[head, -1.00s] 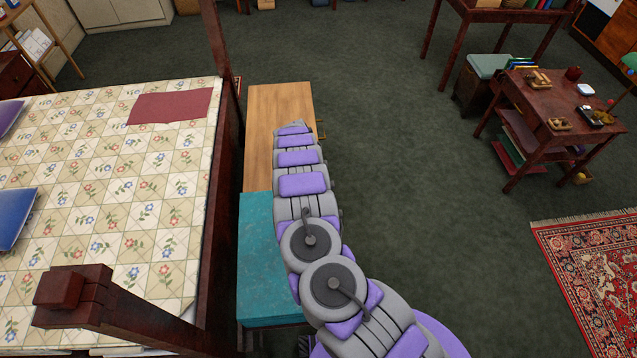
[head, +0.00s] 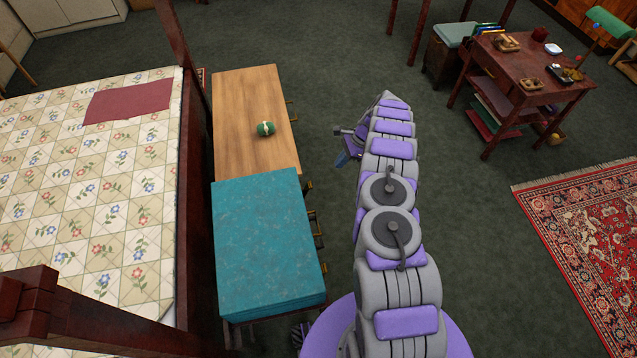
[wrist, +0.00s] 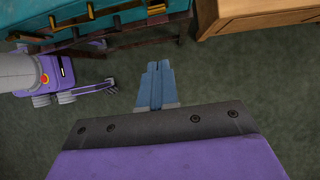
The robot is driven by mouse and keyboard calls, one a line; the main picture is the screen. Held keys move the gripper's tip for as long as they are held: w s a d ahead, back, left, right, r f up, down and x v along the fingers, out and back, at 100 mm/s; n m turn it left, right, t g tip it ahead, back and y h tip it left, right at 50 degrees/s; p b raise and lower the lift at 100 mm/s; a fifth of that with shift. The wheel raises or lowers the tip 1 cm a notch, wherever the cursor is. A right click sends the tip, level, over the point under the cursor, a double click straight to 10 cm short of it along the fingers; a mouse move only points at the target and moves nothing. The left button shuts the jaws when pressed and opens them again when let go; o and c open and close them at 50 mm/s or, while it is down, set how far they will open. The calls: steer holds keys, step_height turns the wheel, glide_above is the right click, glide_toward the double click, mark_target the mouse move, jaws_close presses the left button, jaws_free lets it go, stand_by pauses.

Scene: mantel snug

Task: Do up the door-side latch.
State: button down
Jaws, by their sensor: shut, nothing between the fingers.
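A teal chest (head: 262,235) stands on a dark stand beside the bed. Several brass and dark fittings (head: 317,225) stick out from its right side; its front side also shows at the top of the wrist view (wrist: 112,18). I cannot tell which fitting is the door-side latch, or whether any is fastened. My gripper (head: 342,160) is to the right of the chest, apart from it, over open floor. In the wrist view its blue fingers (wrist: 159,68) are together with nothing between them, pointing toward the chest side.
A wooden cabinet (head: 240,100) with brass handles adjoins the chest's far end; a small green banded object (head: 265,129) lies on it. The bed (head: 80,220) and its posts flank the left. A dark side table (head: 530,70) and red rug (head: 590,220) are at right.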

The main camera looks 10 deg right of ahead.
steer(key=d, duration=0.1)
steer(key=b, duration=0.2)
glide_toward(307, 190)
steer(key=d+f, duration=0.3)
steer(key=d, duration=0.1)
steer(key=shift+y, duration=0.3)
steer(key=a, duration=0.1)
steer(key=a+f+b, duration=0.1)
steer(key=a, duration=0.2)
steer(key=shift+w+a+f, duration=0.1)
steer(key=shift+w+f, duration=0.3)
steer(key=shift+a, duration=0.1)
